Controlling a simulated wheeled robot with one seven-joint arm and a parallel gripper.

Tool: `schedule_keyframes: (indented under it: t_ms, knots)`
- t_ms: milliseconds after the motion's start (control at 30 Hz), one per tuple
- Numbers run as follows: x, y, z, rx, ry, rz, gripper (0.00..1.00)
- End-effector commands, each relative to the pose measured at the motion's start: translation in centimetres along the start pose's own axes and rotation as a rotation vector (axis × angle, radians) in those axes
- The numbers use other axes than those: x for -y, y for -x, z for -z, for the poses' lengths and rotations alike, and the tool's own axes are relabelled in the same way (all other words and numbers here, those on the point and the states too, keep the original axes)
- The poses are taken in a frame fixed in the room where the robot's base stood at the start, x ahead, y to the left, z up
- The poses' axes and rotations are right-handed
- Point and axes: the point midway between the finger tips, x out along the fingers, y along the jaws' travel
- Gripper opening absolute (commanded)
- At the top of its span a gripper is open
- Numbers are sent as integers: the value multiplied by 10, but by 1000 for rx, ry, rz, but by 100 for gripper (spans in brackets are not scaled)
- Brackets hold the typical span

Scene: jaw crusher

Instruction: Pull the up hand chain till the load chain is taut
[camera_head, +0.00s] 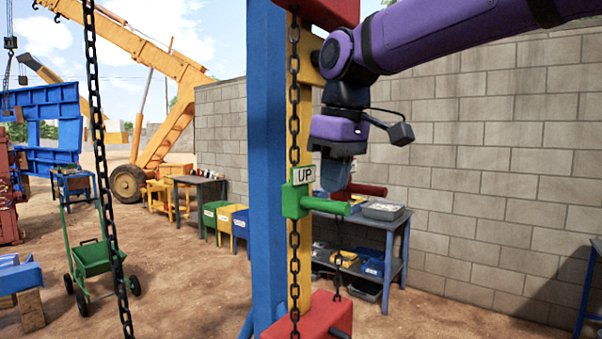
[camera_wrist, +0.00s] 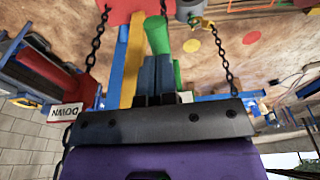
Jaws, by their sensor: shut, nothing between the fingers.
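A green block labelled "UP" (camera_head: 304,175) sits on a dark chain (camera_head: 294,110) in front of a blue post (camera_head: 265,160) with a yellow strip. A green handle (camera_head: 326,206) sticks out to its right; green also shows in the wrist view (camera_wrist: 156,35). My gripper (camera_head: 335,184) is shut and empty, pointing down just above or behind this handle; contact is unclear. Its closed fingers (camera_wrist: 155,62) overlap the green parts in the wrist view. A red block labelled "DOWN" (camera_wrist: 65,112) is at left. I cannot tell which chain is the load chain.
A red block (camera_head: 318,315) is low on the post. A large chain (camera_head: 101,150) hangs in the left foreground. A blue shelf table (camera_head: 392,245) and a block wall (camera_head: 480,150) stand behind. A green hand truck (camera_head: 92,262) is at left.

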Motion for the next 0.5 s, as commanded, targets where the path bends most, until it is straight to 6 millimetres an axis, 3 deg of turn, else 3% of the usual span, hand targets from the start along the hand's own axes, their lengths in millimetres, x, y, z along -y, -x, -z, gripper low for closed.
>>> schedule_keyframes:
  t_ms: [500]
  knots:
    - [0, -7, 0, 1, -1, 0, 0]
